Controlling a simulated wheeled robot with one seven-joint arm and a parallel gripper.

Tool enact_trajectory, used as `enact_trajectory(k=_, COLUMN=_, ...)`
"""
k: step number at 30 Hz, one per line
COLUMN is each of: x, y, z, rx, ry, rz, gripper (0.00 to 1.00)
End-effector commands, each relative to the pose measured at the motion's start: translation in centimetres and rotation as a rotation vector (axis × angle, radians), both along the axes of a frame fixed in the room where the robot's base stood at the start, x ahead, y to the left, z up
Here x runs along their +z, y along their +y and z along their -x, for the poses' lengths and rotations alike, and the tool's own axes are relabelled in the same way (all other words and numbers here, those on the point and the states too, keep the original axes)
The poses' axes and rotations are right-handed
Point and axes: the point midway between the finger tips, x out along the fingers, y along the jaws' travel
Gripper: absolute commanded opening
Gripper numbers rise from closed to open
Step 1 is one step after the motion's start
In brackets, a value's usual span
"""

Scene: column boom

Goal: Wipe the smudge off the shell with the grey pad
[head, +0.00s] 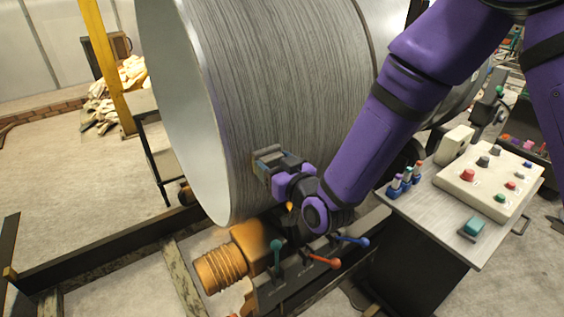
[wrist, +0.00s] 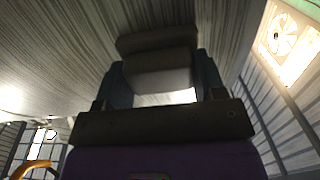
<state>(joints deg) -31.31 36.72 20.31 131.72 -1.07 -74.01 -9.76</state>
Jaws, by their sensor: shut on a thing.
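The shell (head: 290,75) is a large brushed-metal cylinder lying on its side, with its open end facing left in the head view. It fills the upper part of the wrist view (wrist: 60,60). My gripper (head: 268,160) is at the shell's lower side, shut on the grey pad. The pad (wrist: 158,70) sits between the two fingers in the wrist view, its far face against or very close to the shell; I cannot tell which. In the head view the pad is mostly hidden by the gripper. I see no smudge in either view; the pad and gripper may cover it.
Below my gripper are an orange motor (head: 222,268) and levers with teal, red and blue knobs (head: 322,261). A control box (head: 490,180) stands on a metal-topped cabinet (head: 440,225) at right. A yellow post (head: 107,65) stands at left. Floor at left is mostly clear.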

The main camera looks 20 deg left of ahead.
Motion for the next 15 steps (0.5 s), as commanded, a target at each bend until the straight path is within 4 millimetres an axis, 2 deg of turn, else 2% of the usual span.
enact_trajectory(k=1, x=0.22, y=0.48, z=0.17, rx=0.005, ry=-0.003, rz=-0.005, gripper=0.45)
enact_trajectory(k=9, x=0.28, y=0.58, z=0.21, rx=0.006, ry=-0.004, rz=-0.007, gripper=0.45)
enact_trajectory(k=15, x=0.24, y=-0.37, z=0.99, rx=0.006, ry=-0.002, rz=-0.005, gripper=0.45)
